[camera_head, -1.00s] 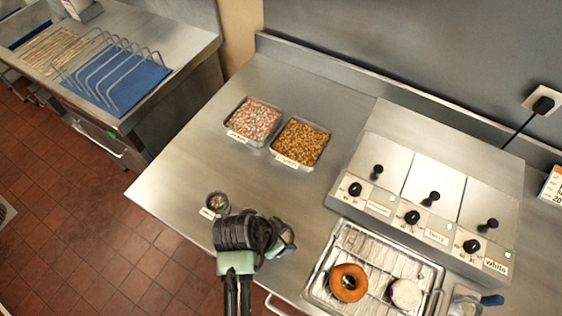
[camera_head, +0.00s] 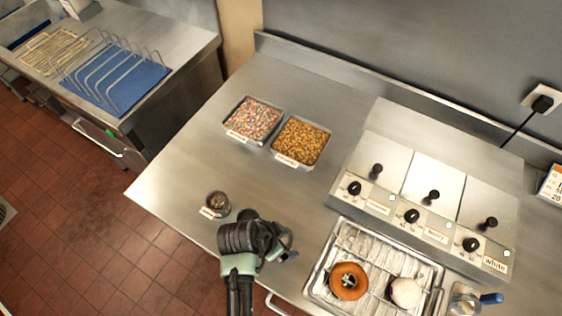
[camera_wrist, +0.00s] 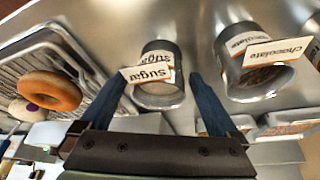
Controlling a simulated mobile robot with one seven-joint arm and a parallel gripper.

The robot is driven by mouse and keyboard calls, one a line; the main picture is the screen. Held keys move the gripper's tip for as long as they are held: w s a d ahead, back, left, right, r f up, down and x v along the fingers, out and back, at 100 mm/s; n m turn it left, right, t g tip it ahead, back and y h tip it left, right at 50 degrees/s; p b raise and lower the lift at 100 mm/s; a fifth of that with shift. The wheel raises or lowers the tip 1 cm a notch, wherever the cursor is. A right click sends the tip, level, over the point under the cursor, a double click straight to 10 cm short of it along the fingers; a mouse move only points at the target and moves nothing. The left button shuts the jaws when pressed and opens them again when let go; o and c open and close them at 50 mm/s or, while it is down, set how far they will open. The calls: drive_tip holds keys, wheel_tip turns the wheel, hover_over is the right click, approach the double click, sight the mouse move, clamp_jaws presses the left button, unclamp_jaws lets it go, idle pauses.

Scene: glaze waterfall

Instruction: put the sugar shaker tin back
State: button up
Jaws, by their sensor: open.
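The sugar shaker tin (camera_wrist: 160,88) is a small metal tin with a "sugar" label, upright on the steel counter in the wrist view. My gripper (camera_wrist: 157,79) is open, with one dark blue finger at each side of this tin. I cannot tell whether the fingers touch it. In the head view my gripper (camera_head: 280,242) is low over the counter's front part and hides most of the sugar tin. A similar tin labelled "chocolate" (camera_wrist: 262,75) stands just to the right in the wrist view; in the head view it is left of my gripper (camera_head: 217,201).
A wire rack tray (camera_head: 322,290) with a doughnut (camera_head: 348,281) and a pale round one (camera_head: 405,292) lies right of my gripper. Behind are a sprinkles tray (camera_head: 254,118) and a crumb tray (camera_head: 300,141). A steel dispenser (camera_head: 412,200) stands right. Counter between trays and gripper is clear.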

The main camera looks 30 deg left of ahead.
drive_tip(key=shift+r, duration=0.25)
drive_tip(key=v, duration=1.2)
drive_tip(key=shift+b, duration=0.3)
drive_tip(key=w+a+r+n+t+y, duration=0.1)
drive_tip(key=w+r+t+y, duration=0.15)
drive_tip(key=w+r, duration=0.5)
drive_tip(key=w+a+r+t+y, duration=0.1)
drive_tip(key=w+r+t, duration=0.3)
drive_tip(key=w+r, duration=0.35)
drive_tip(key=w+d+r+n+t, duration=0.1)
drive_tip(key=w+d+r+t, duration=0.15)
drive_tip(key=r, duration=0.55)
drive_tip(key=w+d+r+t, duration=0.1)
drive_tip(key=w+r+t, duration=0.2)
drive_tip(key=r, duration=0.6)
drive_tip(key=s+d+r+n+t, duration=0.1)
drive_tip(key=s+d+r+t, duration=0.2)
drive_tip(key=r, duration=0.7)
drive_tip(key=s+d+r+n+t+h, duration=0.1)
drive_tip(key=s+d+r+t, duration=0.3)
drive_tip(key=r, duration=0.6)
drive_tip(key=s+d+r+t+h, duration=0.1)
drive_tip(key=s+d+r+t, duration=0.2)
drive_tip(key=r, duration=0.8)
drive_tip(key=shift+s+d+n+t, duration=0.4)
drive_tip(key=shift+d+t, duration=0.3)
drive_tip(key=shift+d, duration=0.15)
